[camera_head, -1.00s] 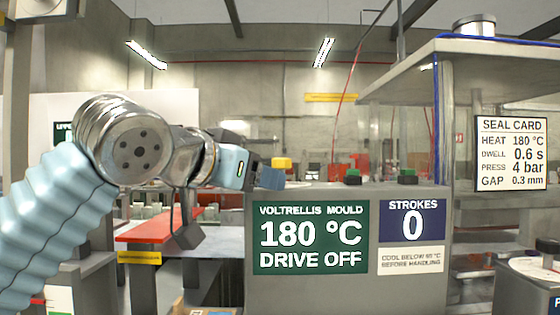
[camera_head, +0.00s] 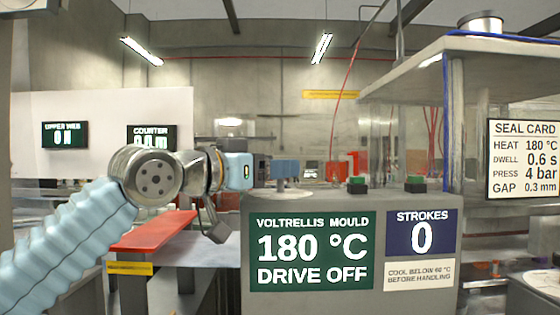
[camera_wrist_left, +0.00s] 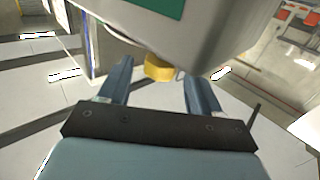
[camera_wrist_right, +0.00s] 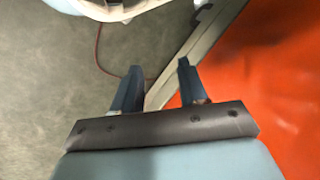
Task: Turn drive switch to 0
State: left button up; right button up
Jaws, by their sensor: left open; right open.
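A yellow knob (camera_wrist_left: 159,68), likely the drive switch, shows in the left wrist view against the grey cabinet. In the head view the knob is hidden behind my left gripper (camera_head: 286,170), which is over a pale round disc (camera_head: 283,191) on the cabinet top. My left gripper is open, its fingers spread to either side of the knob in its wrist view; contact cannot be told. The green display (camera_head: 312,250) reads 180 °C and DRIVE OFF. My right gripper (camera_wrist_right: 160,68) is open and empty, seen only in its wrist view.
Two green buttons (camera_head: 357,181) (camera_head: 415,180) stand on the cabinet top (camera_head: 335,202), right of the disc. A STROKES display (camera_head: 421,232) reads 0. A clear-walled enclosure stands at the right. A red surface (camera_head: 155,231) lies left of the cabinet. My right gripper is near an orange surface (camera_wrist_right: 270,80).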

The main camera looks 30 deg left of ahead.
pick_arm(q)
jog(key=shift+x, duration=1.2)
jog(key=c, duration=0.9)
jog(key=shift+a+f+n+y+b, duration=0.1)
jog(key=shift+f+n+y+b, duration=0.2)
jog(key=shift+y+b, duration=0.3)
jog(key=shift+c, duration=0.2)
jog(key=shift+r+n+y+b, duration=0.1)
jog(key=shift+n+y+b, duration=0.2)
jog(key=shift+b, duration=0.45)
jog(key=shift+r+t+y, duration=0.15)
jog(key=shift+t+y, duration=0.15)
jog(key=shift+y, duration=0.1)
